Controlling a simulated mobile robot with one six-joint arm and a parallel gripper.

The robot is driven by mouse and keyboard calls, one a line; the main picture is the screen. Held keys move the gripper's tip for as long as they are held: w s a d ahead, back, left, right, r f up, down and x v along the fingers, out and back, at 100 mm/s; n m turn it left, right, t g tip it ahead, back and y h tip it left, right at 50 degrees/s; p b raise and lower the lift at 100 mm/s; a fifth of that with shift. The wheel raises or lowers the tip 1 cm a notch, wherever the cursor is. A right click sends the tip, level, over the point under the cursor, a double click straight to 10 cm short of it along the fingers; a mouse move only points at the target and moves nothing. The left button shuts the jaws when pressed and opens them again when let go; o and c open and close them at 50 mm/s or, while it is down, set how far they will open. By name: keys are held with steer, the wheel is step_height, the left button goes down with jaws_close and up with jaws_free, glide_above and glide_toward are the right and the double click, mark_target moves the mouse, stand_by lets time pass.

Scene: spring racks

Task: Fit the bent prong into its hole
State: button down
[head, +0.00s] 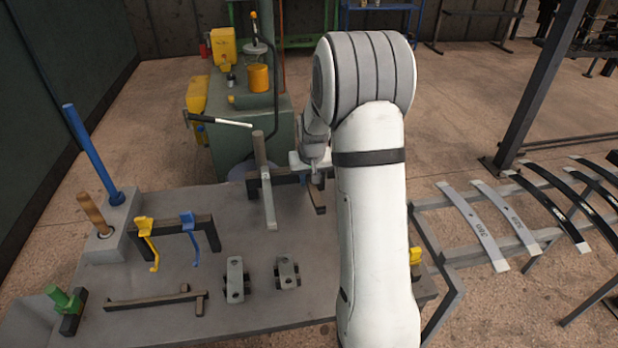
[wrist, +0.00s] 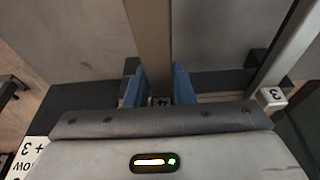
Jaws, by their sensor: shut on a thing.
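My gripper (head: 316,176) is at the back of the workbench, pointing down and partly hidden by my arm. In the wrist view its blue fingers (wrist: 158,88) are shut on a brown-grey prong (wrist: 150,35) with a label "4" at its near end. The prong runs straight up the picture from the fingers; its bend does not show clearly. In the head view a dark length (head: 319,200) below the fingers seems to be part of it. A dark rack bar (head: 285,179) is beside the fingers. The hole is hidden, so I cannot tell whether the prong is in it.
A light grey prong (head: 267,200) stands left of my gripper; a light prong marked "3" shows in the wrist view (wrist: 290,60). Yellow and blue hooks sit on a black rack (head: 172,227). Two grey blocks (head: 235,281) lie in front. Leaf springs (head: 475,225) rest at right.

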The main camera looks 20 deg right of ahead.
steer(key=shift+f, duration=0.1)
steer(key=c, duration=1.2)
jaws_free()
steer(key=shift+o, duration=0.2)
steer(key=v, duration=0.8)
steer(key=shift+b, duration=0.35)
